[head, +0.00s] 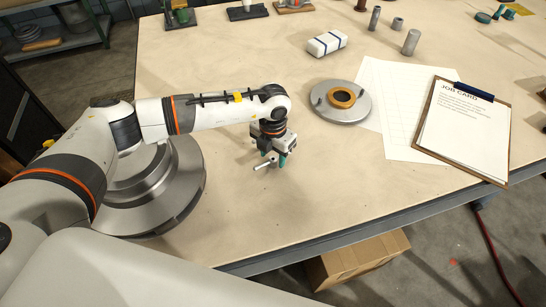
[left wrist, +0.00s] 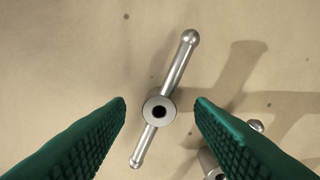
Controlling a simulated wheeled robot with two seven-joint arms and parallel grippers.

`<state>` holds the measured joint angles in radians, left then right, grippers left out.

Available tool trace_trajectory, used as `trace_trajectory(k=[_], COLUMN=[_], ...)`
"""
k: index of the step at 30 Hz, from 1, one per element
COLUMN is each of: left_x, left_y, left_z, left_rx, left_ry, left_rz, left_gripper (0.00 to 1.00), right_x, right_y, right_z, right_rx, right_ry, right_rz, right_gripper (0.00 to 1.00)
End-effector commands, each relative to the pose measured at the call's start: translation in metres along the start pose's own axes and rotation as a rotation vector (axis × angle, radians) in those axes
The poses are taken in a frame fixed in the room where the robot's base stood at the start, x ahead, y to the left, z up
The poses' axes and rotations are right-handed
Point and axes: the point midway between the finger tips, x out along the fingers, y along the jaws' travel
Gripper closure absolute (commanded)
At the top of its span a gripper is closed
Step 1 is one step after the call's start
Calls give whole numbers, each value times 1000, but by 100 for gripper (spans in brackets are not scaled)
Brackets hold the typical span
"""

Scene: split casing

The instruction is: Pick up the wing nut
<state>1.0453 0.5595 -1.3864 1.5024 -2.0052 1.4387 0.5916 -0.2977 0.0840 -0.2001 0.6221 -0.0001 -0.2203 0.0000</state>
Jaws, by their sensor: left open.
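A silver wing nut, a round hub with a dark hole and two ball-ended arms, lies on the table; it shows in the left wrist view (left wrist: 173,74) and small in the head view (head: 263,165). My left gripper (head: 275,158) points down over it, open. In the left wrist view its green ridged fingers stand apart on either side of the hub, not touching it. The wing nut's long arm slants up to the right between the fingers. My right gripper is in neither view.
Another metal part (left wrist: 213,172) lies close by, partly hidden behind the right-hand finger. A large stepped metal disc (head: 185,190) sits left of the gripper. A round flange with an orange ring (head: 355,110), paper sheets and a clipboard (head: 465,130) lie to the right.

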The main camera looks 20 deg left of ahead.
Motion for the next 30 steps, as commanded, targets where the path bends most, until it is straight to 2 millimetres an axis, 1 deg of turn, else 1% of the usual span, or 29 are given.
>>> trace_trajectory(k=[1,4,11,18,20,27,30], left_x=[5,12,14,13,13,12,5], left_y=[1,1,1,0,0,0,0], left_z=[0,0,0,0,0,0,-1], left_rx=[1,1,1,1,1,1,1], left_ry=[-2,-1,0,0,0,2,3], left_rz=[0,1,0,0,0,0,0], left_gripper=[51,51,51,90,100,100,100], right_x=[-2,-3,-2,-2,-2,-2,0], right_y=[1,2,6,6,6,6,4], right_z=[1,1,2,0,-1,-2,-2], right_rx=[0,1,3,4,4,3,2], right_ry=[-1,-2,-2,1,1,3,4], right_rz=[1,3,8,8,8,7,5], right_gripper=[64,64,64,64,64,64,64])
